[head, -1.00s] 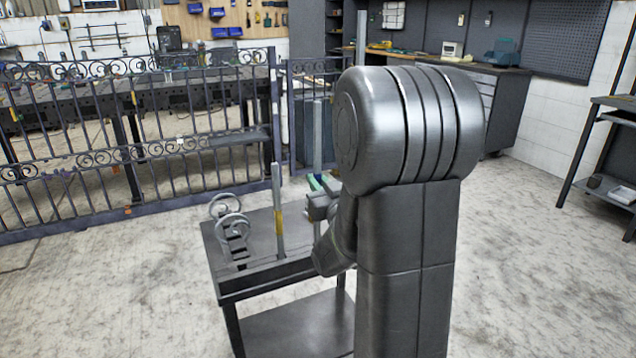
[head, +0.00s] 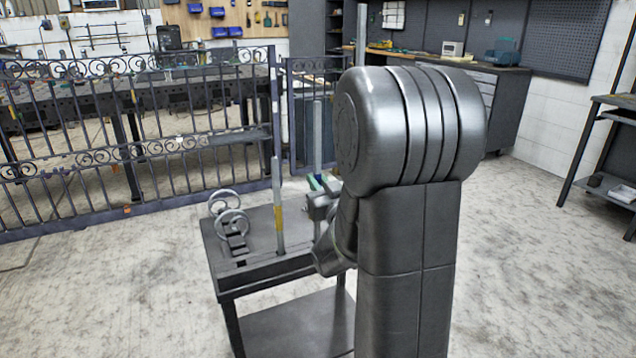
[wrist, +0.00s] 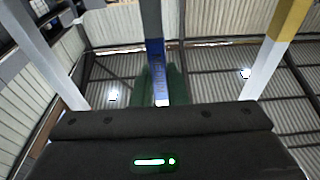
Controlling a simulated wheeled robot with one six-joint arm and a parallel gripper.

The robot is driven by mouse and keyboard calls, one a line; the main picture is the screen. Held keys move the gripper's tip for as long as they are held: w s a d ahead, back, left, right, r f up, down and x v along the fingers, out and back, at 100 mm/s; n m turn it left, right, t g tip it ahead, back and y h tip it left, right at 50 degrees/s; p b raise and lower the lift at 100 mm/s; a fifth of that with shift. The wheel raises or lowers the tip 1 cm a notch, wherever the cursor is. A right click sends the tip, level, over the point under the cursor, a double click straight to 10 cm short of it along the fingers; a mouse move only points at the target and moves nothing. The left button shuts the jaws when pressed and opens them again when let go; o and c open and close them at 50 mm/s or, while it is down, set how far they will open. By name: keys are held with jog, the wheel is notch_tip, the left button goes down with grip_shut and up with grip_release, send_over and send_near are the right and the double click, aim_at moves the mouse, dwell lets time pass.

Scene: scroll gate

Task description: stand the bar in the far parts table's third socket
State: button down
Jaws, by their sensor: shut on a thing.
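My gripper (head: 318,184), with green fingertips, is shut on a grey upright bar (head: 317,140) with a blue band. In the wrist view the held bar (wrist: 153,25) rises between the green fingers (wrist: 160,86). Its lower end is hidden by my gripper and wrist in the head view, so I cannot tell whether it is in a socket. The dark parts table (head: 238,282) is below and left of my gripper. Another bar with a yellow band (head: 278,205) stands upright on it, left of the held bar. It also shows in the wrist view (wrist: 262,70).
Grey scroll pieces (head: 230,218) stand in a holder at the table's left. Another tall bar (head: 361,35) shows behind my arm; a bar also shows at left in the wrist view (wrist: 42,50). A scroll gate (head: 100,150) stands behind.

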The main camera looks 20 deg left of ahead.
jog(key=shift+f+b, duration=0.45)
jog(key=shift+b, duration=0.15)
jog(key=c, duration=1.4)
grip_release()
jog(key=shift+o, duration=0.2)
jog(key=shift+f, duration=0.15)
jog(key=v, duration=1.3)
jog(key=shift+s+d, duration=0.25)
jog(key=shift+s, duration=0.05)
jog(key=shift+a, duration=0.1)
